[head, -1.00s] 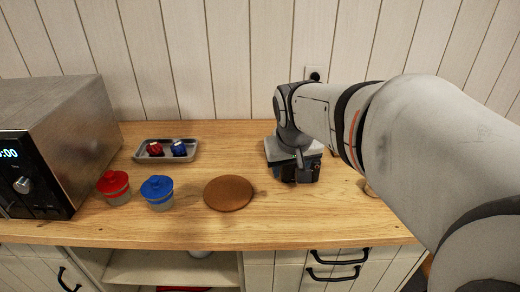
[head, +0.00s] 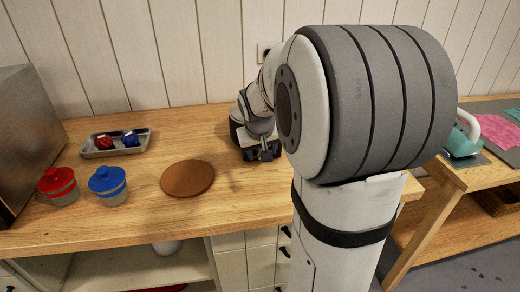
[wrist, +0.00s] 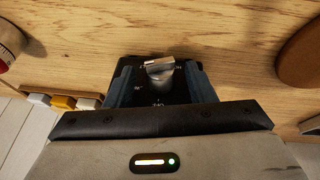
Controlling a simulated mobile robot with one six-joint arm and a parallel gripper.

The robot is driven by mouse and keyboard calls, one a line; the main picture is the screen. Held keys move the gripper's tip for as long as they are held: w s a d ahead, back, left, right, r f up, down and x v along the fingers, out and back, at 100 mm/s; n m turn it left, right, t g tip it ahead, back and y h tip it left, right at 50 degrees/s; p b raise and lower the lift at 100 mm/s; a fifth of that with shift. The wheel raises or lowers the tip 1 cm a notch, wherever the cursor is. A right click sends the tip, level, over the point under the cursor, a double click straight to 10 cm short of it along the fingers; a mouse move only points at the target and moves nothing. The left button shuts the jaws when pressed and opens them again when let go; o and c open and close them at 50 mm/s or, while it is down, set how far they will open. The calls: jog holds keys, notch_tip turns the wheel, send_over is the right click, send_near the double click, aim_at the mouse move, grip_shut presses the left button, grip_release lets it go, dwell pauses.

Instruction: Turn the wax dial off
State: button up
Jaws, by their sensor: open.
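A silver dial (wrist: 160,66) stands on a black face with small pale markings in the wrist view. The markings are too small to read surely. The dial's raised bar lies roughly across the picture. My gripper (wrist: 160,82) is open, with one dark finger on each side of the dial and a visible gap to it on both sides. In the head view my gripper (head: 262,152) is low over the wooden counter, right of the brown round mat (head: 188,179). The dial is hidden there behind my gripper and arm.
A red-lidded pot (head: 58,186) and a blue-lidded pot (head: 108,185) stand left of the mat. Behind them, a grey tray (head: 97,154) holds small red and blue items. A metal appliance (head: 22,130) stands far left. A teal object (head: 462,142) sits on the right-hand table.

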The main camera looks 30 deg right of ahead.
jog(key=c, duration=1)
jog(key=shift+o, duration=0.2)
jog(key=shift+f, duration=0.1)
jog(key=shift+a+f+b, duration=0.1)
jog(key=shift+b, duration=0.4)
jog(key=h+b, duration=0.2)
jog(key=b, duration=0.1)
jog(key=shift+w+a+f+n, duration=0.15)
jog(key=shift+f+n, duration=0.05)
jog(key=shift+n, duration=0.1)
jog(key=h+b, duration=0.1)
jog(key=b, duration=0.1)
jog(key=g+h+b, duration=0.1)
jog(key=b, duration=0.1)
jog(key=n+h+b, duration=0.1)
jog(key=h+b, duration=0.1)
jog(key=shift+a+f+b, duration=0.25)
jog(key=shift+a+b, duration=0.05)
jog(key=shift+b, duration=0.05)
jog(key=h+b, duration=0.1)
jog(key=b, duration=0.1)
jog(key=h+b, duration=0.1)
jog(key=h, duration=0.1)
jog(key=shift+w+a+f+n+g+b, duration=0.1)
jog(key=shift+a+n+g+b, duration=0.05)
jog(key=shift+n+g+b, duration=0.2)
jog(key=shift+n+h+b, duration=0.55)
jog(key=shift+h+b, duration=1)
jog(key=shift+h, duration=0.35)
